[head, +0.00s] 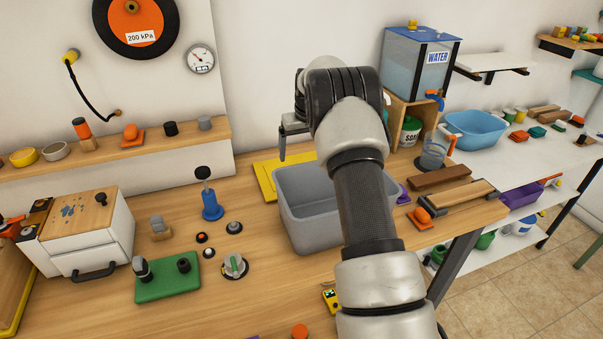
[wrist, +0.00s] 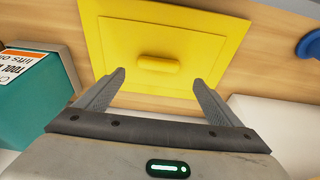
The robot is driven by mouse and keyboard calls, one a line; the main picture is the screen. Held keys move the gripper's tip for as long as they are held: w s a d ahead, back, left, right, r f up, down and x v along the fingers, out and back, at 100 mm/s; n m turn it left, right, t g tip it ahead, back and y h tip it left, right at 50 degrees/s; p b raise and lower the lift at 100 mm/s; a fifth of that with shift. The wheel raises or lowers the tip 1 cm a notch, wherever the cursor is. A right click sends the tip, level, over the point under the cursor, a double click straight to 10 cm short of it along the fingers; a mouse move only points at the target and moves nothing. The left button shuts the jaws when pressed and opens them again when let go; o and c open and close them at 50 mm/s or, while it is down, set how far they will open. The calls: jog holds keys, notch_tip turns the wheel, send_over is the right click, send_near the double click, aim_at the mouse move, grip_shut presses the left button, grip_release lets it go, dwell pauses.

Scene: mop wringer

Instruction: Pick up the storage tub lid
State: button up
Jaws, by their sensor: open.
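The storage tub lid (head: 266,178) is a flat yellow panel lying on the wooden bench, behind the grey tub (head: 308,228). In the wrist view the lid (wrist: 128,35) shows a raised rectangular step and a rounded yellow bar handle (wrist: 158,69) in its middle. My gripper (wrist: 157,78) is open and empty. Its two fingertips appear on either side of the handle in the picture, with no contact visible. In the head view my gripper (head: 282,152) hangs above the lid, and my arm hides part of the tub and the area behind it.
A blue base with a black-knobbed stem (head: 211,203) stands left of the lid. A shelf (head: 120,154) with small items runs along the wall. A teal box with a label (wrist: 38,95) is at the left of the wrist view. Wooden blocks (head: 455,194) lie right of the tub.

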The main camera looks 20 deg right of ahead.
aim_at(302, 161)
jog(key=shift+s+d+x, duration=0.1)
jog(key=shift+s+x, duration=0.05)
jog(key=shift+x, duration=1.25)
jog(key=shift+s+d+x, duration=0.1)
jog(key=shift+x, duration=1.25)
jog(key=c, duration=1.2)
